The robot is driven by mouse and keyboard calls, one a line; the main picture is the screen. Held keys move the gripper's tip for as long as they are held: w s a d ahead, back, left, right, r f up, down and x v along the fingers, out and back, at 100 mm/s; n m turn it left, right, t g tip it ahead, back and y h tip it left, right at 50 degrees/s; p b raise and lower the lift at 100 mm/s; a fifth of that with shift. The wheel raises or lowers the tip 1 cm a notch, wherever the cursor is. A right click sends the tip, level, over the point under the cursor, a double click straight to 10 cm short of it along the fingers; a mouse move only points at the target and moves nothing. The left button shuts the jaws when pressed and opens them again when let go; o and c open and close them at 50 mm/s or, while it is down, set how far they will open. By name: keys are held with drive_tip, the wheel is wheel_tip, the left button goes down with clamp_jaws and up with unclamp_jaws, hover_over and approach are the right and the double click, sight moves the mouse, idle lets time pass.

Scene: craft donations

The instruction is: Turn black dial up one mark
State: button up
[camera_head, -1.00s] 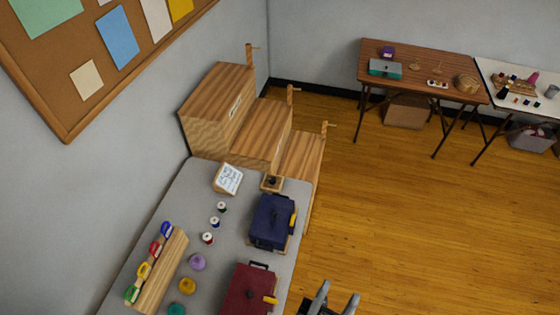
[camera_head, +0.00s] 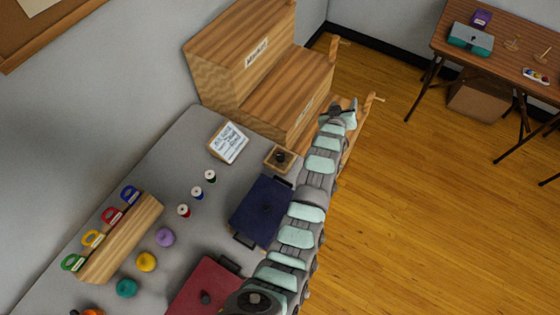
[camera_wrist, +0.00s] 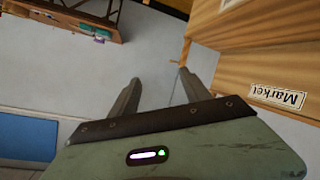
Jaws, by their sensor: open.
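The black dial (camera_head: 281,156) sits on top of a small wooden block (camera_head: 272,164) at the far end of the grey table in the head view. Which mark it points to is too small to read. My gripper (camera_head: 346,108) is beyond and to the right of the dial, near the wooden boxes. In the wrist view my gripper (camera_wrist: 158,76) is open, with its two fingers apart and nothing between them. The dial does not show in the wrist view.
A navy case (camera_head: 262,210) lies beside my arm, just in front of the dial. A written card (camera_head: 229,143) stands left of the dial. Stepped wooden boxes (camera_head: 245,60) rise behind the table; their "Market" label (camera_wrist: 277,97) shows in the wrist view. Thread spools (camera_head: 197,192) stand left.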

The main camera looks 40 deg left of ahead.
drive_tip(key=s+a+f+n+g+h+b, duration=0.1)
drive_tip(key=s+a+f+g+h+b, duration=0.1)
drive_tip(key=a+f+g+b, duration=0.35)
drive_tip(key=n+g+h+b, duration=0.3)
drive_tip(key=g+b, duration=0.2)
drive_tip(key=g, duration=0.2)
approach(280, 156)
wheel_tip(280, 156, down, 6)
drive_tip(key=shift+r+b, duration=0.15)
drive_tip(key=shift+b, duration=0.25)
drive_tip(key=shift+w+a+f+b, duration=0.15)
drive_tip(key=shift+f+b, duration=0.55)
drive_tip(key=shift+f, duration=0.8)
drive_tip(key=shift+c, duration=0.3)
clamp_jaws()
